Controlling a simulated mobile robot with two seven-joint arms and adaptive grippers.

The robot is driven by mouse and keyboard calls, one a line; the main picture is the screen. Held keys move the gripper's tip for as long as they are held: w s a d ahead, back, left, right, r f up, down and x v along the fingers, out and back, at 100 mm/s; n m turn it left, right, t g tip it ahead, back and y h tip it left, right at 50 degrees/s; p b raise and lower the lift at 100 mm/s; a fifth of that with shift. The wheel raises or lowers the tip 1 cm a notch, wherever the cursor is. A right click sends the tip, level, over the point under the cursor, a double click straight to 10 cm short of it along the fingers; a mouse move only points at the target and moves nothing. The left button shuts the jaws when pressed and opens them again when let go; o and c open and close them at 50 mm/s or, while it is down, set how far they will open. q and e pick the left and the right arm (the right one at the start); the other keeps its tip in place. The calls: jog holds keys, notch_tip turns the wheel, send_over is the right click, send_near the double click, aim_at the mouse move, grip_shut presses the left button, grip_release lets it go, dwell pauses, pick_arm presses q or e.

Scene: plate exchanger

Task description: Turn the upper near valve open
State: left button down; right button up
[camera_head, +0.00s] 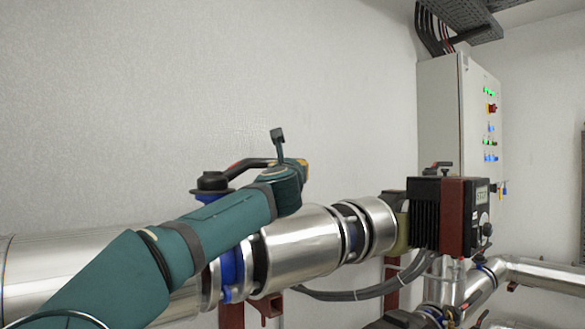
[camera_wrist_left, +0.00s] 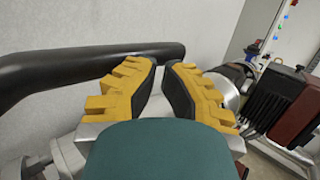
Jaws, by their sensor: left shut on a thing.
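The valve (camera_head: 212,182) has a black cap and a blue neck on the big silver pipe, just beyond my left forearm in the head view. In the left wrist view the lever is a thick black bar (camera_wrist_left: 60,66), bent at the left, reaching across to the yellow, black-padded fingers (camera_wrist_left: 166,70). My left gripper is shut on the lever near its end. My wrist hides part of the grip in the head view. My right gripper is out of view.
A silver pipe (camera_head: 305,245) runs below my arm to a black and dark red pump unit (camera_head: 450,215). A grey control cabinet (camera_head: 440,120) with lit buttons stands at the right. A plain wall (camera_head: 200,80) is behind; the space above the lever is clear.

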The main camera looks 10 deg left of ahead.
pick_arm(q)
jog(key=shift+w+a+r, duration=0.1)
jog(key=shift+w+a, duration=0.3)
jog(key=shift+a, duration=0.3)
